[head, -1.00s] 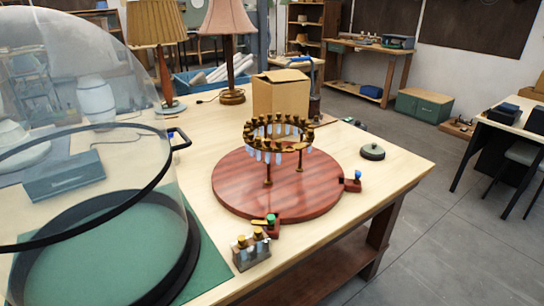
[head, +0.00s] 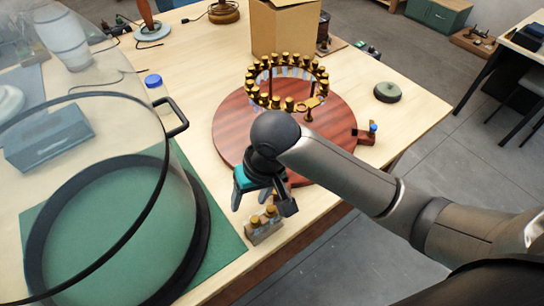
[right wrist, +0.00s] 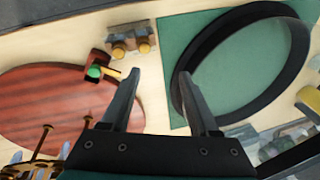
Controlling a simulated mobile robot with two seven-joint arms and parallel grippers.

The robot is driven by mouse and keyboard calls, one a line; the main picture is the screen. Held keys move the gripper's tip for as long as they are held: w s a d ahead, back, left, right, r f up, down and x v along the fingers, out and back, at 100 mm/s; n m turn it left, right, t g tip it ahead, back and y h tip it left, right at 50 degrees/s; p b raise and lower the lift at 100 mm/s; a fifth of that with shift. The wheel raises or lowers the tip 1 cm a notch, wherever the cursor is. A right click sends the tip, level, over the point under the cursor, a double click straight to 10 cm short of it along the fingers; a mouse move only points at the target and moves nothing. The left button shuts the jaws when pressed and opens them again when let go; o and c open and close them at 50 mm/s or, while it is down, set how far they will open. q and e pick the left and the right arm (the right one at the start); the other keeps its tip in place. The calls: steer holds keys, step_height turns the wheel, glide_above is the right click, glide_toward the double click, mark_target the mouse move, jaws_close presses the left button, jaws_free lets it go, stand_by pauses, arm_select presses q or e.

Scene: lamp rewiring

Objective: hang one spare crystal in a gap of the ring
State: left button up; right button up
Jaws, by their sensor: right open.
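The brass ring (head: 262,103) stands on posts over a round red-brown wooden base (head: 232,125). Gold caps line it, with pale crystals hanging below. A barer stretch shows at its front right, though the gap is hard to make out. Spare crystals with gold caps stand in a small rack (head: 263,232) near the table's front edge; the rack also shows in the right wrist view (right wrist: 131,42). My right gripper (head: 262,205) is open and empty, pointing down above and close to the rack. My left gripper is out of view.
A clear dome (head: 100,110) with a black rim and handle stands left on a green mat (head: 225,255). A cardboard box (head: 285,28) is behind the ring. A green-knobbed block (right wrist: 96,71) sits at the base's edge.

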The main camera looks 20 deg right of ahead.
mark_target(271, 207)
steer(key=w+d+r+m+g+h, duration=0.1)
steer(key=w+d+r+m+h, duration=0.15)
steer(key=d+r, duration=0.2)
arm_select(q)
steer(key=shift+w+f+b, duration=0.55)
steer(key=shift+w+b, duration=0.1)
arm_select(e)
steer(key=shift+n, duration=0.35)
steer(key=f, duration=1.5)
steer(key=shift+d, duration=0.3)
steer(key=shift+c, duration=0.2)
jaws_close()
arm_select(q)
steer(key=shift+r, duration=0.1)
